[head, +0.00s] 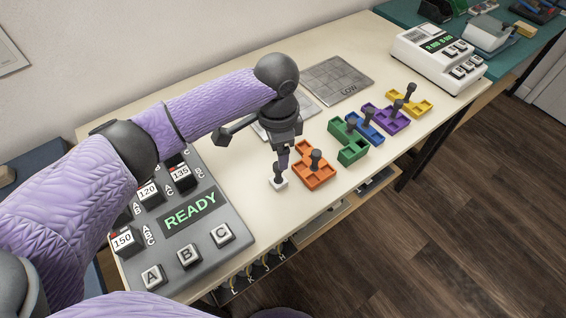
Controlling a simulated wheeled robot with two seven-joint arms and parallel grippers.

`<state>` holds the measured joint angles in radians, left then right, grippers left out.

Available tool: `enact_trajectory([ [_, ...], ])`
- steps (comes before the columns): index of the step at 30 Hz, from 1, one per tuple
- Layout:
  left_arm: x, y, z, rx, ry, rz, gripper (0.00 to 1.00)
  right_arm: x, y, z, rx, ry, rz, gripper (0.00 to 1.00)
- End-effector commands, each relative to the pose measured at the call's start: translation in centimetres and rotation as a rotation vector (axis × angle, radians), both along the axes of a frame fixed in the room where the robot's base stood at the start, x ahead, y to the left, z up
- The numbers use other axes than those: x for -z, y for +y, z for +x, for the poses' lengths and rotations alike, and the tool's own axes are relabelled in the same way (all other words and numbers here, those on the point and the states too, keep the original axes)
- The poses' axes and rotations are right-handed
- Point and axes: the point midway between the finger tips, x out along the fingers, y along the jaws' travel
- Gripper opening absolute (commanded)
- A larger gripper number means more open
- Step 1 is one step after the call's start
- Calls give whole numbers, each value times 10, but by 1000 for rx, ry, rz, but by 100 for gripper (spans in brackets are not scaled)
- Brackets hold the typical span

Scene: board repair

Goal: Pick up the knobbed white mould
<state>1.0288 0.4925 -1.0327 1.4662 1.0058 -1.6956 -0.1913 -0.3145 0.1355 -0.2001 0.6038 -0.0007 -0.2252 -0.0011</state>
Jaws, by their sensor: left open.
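The small white mould (280,185) sits on the cream bench top near its front edge, left of the orange mould. Its knob shows as a dark upright shape just above it, partly merged with my gripper. My left gripper (281,162) points down right over the white mould, its fingers open at or just above the knob. I cannot tell whether they touch it. My right gripper is not in view.
Knobbed moulds stand in a row to the right: orange (313,178), green (349,152), blue (372,136), purple (398,122) and yellow (422,106). A grey control box (200,262) reading READY is at left. A grey plate (335,75) marked LOW lies behind; a white machine (425,50) stands far right.

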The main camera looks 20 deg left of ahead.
Motion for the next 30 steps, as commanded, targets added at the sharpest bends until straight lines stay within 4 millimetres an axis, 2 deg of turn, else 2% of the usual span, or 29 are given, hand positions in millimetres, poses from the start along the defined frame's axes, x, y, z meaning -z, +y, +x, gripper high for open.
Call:
enact_trajectory([
  [1,16,0,0,-1,5,0,73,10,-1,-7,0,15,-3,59],
  [3,31,0,-1,-1,5,0,73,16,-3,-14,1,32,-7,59],
  [7,49,0,-2,-2,4,0,73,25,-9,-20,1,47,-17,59],
  [12,83,-1,-5,-2,4,0,73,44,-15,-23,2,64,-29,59],
  [18,81,-1,-4,-1,-1,-1,73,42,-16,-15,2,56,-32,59],
  [20,80,-1,-4,-1,-1,-1,63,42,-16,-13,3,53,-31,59],
  [28,80,-1,-4,-1,-1,-1,5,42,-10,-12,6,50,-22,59],
  [29,80,-1,-4,-1,-1,-1,0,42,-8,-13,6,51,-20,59],
  [30,80,-1,-4,-1,-1,-1,0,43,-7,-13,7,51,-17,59],
])
